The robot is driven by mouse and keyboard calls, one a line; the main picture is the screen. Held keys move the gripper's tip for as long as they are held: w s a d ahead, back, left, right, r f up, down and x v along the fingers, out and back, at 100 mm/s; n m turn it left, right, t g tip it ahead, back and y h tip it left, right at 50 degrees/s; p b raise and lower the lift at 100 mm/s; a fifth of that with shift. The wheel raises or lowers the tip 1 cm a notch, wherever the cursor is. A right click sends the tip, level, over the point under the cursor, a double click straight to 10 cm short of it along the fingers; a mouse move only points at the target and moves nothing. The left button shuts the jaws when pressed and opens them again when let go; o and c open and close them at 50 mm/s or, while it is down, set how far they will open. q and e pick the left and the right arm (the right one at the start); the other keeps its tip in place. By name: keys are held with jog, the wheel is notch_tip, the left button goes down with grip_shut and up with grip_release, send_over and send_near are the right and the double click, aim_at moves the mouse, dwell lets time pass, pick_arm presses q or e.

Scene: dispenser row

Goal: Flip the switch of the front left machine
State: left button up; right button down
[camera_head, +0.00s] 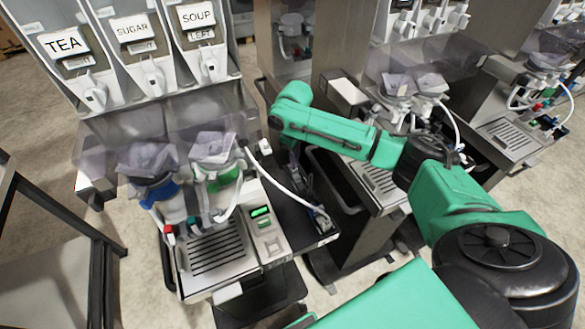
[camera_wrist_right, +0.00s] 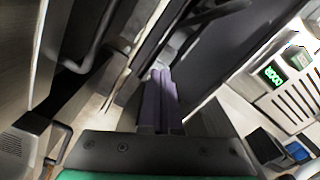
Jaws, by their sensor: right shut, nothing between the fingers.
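The front left machine is the dispenser (camera_head: 210,248) with the TEA, SUGAR and SOUP labels, a drip grille and a lit green display (camera_head: 261,211). The display (camera_wrist_right: 271,74) also shows at the right of the right wrist view. I cannot make out its switch for certain. My right arm reaches across to the right side of this machine. My right gripper (camera_head: 300,185) is dark and hard to see there. In the right wrist view its purple-grey fingers (camera_wrist_right: 160,100) are shut together and empty, apart from the display panel. My left gripper is not in view.
A second dispenser (camera_head: 375,180) stands to the right, with a narrow gap between the machines. A white hose (camera_head: 275,182) curves along the front left machine's right side. A dark-framed table (camera_head: 50,245) stands at the left, with open floor beside it.

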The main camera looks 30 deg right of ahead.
jog(key=shift+f, duration=0.6)
jog(key=shift+s+f+b, duration=0.1)
jog(key=shift+f+b, duration=0.15)
jog(key=shift+b, duration=0.05)
dwell(0.3)
notch_tip(320, 180, up, 5)
jog(key=p, duration=0.6)
jog(key=shift+r, duration=0.95)
